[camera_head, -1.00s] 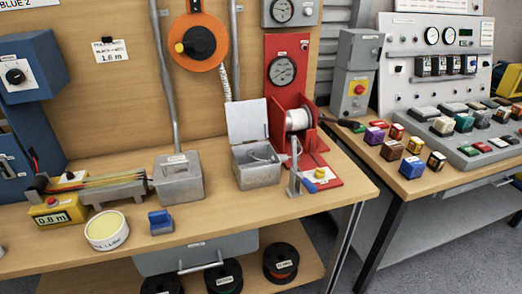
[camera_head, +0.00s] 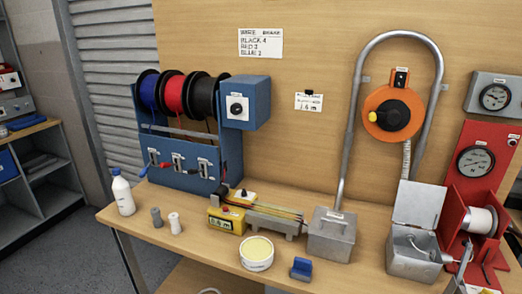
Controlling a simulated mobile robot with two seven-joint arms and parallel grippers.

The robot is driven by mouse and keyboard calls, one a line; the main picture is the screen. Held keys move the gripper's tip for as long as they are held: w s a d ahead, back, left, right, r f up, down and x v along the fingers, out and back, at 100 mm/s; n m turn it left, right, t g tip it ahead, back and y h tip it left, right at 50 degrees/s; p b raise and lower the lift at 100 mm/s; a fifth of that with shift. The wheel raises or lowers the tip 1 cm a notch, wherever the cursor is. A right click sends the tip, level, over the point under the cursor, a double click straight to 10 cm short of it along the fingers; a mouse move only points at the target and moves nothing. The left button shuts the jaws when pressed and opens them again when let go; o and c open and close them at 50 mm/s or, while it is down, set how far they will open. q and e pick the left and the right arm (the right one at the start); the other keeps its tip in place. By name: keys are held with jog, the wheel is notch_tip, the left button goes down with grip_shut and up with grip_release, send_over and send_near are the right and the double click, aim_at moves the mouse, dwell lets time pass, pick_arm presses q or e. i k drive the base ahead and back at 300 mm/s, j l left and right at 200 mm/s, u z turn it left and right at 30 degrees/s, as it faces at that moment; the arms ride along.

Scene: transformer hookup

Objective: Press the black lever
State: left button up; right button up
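A blue wire rack (camera_head: 222,160) stands at the back left of the bench. It carries a blue spool (camera_head: 147,92), a red spool (camera_head: 173,97) and a black spool (camera_head: 204,94). Its front has three pale slotted plates with small levers. A red lever handle (camera_head: 165,165) shows near the middle plate. A dark handle, which looks like the black lever (camera_head: 189,172), sits by the right plate under the black spool; it is small and its exact position is hard to tell. Neither of my grippers is in view.
A yellow unit (camera_head: 226,222), a grey metal box (camera_head: 331,236) and a white tub (camera_head: 257,253) stand right of the rack. A white bottle (camera_head: 122,195) and two small cylinders stand in front of it. A wire-brake sign (camera_head: 261,43) hangs above.

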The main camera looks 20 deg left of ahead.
aim_at(191, 171)
jog(key=u, duration=1.2)
